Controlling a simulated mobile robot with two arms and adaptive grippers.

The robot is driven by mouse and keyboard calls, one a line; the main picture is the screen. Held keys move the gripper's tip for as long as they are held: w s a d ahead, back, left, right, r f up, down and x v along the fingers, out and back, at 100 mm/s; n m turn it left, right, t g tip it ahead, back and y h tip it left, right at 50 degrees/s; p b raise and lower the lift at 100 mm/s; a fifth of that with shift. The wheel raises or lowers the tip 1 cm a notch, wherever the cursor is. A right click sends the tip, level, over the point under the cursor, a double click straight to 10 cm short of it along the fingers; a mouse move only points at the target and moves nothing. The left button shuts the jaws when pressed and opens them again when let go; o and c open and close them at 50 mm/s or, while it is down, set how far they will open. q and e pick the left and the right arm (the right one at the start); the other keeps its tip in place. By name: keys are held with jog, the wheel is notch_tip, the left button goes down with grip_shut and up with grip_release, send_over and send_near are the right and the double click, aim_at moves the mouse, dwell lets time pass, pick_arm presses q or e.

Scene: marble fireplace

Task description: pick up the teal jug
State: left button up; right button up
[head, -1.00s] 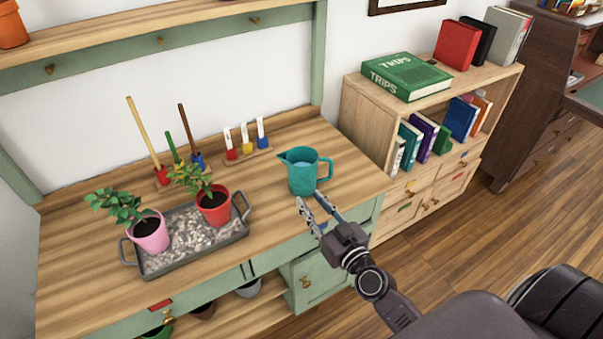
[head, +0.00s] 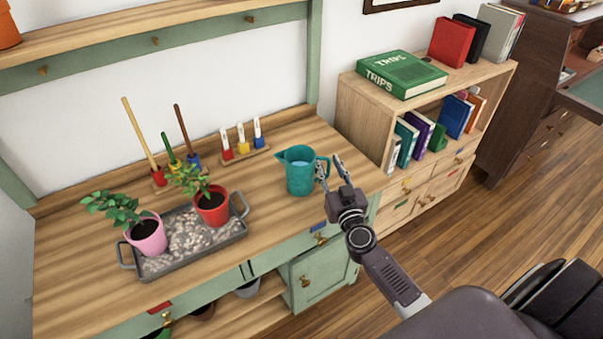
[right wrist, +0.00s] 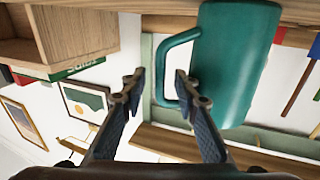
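The teal jug (head: 299,172) stands upright on the wooden worktop near its right end, its spout to the left and its handle to the right. My left gripper is not in view.
A grey tray (head: 240,232) with pebbles and two potted plants stands left of the jug. A small rack (head: 247,153) of coloured tools is behind it. A wooden bookcase (head: 350,106) adjoins on the right. Bare worktop (head: 270,205) lies in front of the jug.

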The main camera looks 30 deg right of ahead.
jog(key=shift+w, duration=0.2)
grip_shut()
jog(key=shift+r, duration=0.1)
dwell(0.5)
